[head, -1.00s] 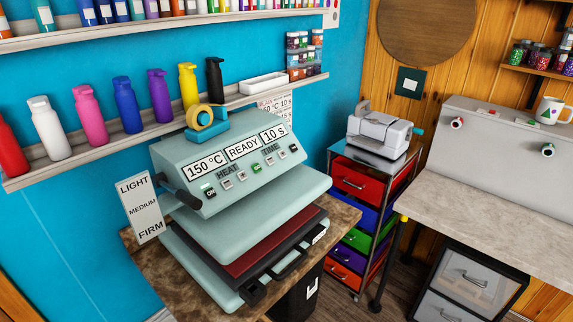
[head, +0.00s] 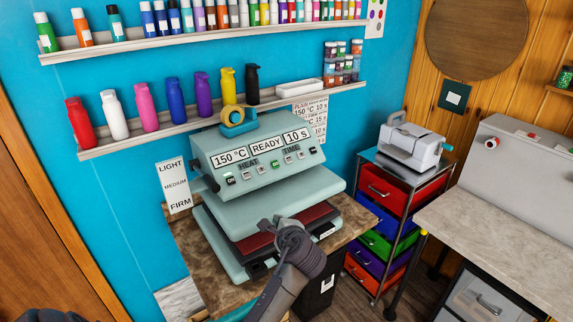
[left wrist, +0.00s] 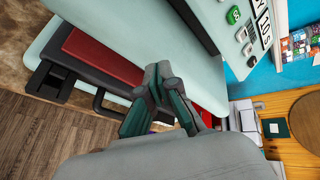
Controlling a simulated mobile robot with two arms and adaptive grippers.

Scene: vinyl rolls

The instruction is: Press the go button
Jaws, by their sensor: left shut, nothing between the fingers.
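The pale green heat press (head: 262,140) stands on a small stone-topped table against the blue wall. Its panel reads 150 °C, READY and 10 s. A green button (head: 275,165) in the middle of the row, between the HEAT and TIME keys, looks like the go button; I cannot read its label. A green button also shows at the top of the left wrist view (left wrist: 233,15). My left gripper (head: 272,223) is shut and empty, in front of the press's plates and below the panel. It also shows in the left wrist view (left wrist: 158,85), apart from the buttons. My right gripper is not in view.
A tape roll (head: 236,115) sits on top of the press. A black handle (head: 203,184) is at its left side. A drawer cart (head: 401,190) with a small machine (head: 411,146) stands to the right. A pale worktop (head: 495,225) lies further right.

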